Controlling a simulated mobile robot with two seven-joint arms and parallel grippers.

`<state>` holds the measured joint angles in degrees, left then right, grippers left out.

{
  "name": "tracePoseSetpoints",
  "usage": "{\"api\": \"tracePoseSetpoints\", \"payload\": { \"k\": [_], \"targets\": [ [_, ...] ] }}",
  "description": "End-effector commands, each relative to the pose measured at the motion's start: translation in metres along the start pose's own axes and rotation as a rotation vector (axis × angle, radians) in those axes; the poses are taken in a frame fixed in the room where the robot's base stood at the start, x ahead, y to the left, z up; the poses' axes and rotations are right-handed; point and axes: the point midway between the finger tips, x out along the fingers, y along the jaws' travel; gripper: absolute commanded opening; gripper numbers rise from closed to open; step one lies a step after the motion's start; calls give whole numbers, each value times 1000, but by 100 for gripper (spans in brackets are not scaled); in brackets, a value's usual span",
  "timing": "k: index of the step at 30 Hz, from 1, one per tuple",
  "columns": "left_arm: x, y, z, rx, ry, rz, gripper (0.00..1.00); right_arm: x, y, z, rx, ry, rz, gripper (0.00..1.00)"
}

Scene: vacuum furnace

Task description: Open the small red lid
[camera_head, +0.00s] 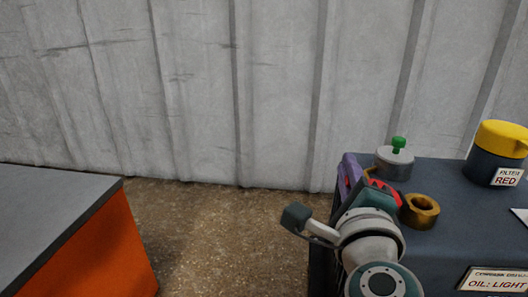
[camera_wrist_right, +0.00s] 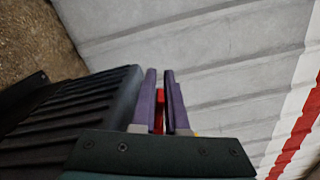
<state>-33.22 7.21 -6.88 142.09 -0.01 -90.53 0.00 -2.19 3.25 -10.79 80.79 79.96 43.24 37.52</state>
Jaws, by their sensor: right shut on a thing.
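My right gripper (camera_head: 352,168) is at the left edge of the dark machine top, its purple fingers partly hidden behind my own wrist. In the right wrist view the two purple fingers (camera_wrist_right: 162,88) stand close together, with a small red piece (camera_wrist_right: 159,108) between them. This looks like the small red lid; the fingers hide most of it, and I cannot tell whether it is raised. A jagged red part (camera_head: 384,189) shows beside the gripper in the head view; I cannot tell whether it is the same piece. My left gripper is not in view.
On the machine top (camera_head: 448,180) stand a grey cylinder with a green knob (camera_head: 397,146), a brass ring (camera_head: 420,209) and a dark yellow-topped container (camera_head: 498,152) labelled FILTER RED. An orange cabinet (camera_head: 100,250) stands at left. Bare floor lies between; a grey wall is behind.

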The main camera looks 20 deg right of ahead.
Motion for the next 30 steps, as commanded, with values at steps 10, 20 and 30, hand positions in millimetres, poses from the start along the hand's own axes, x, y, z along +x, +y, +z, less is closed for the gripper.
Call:
{"api": "tracePoseSetpoints", "payload": {
  "k": [10, 20, 30],
  "targets": [
    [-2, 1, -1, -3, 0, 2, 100, 0, -2, 0, 17, 0, 0, 0],
    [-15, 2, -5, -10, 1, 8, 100, 0, -28, -2, 322, -1, -1, 0],
    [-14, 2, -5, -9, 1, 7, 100, 0, -28, -3, 337, -2, -2, 16]
  ]
}}
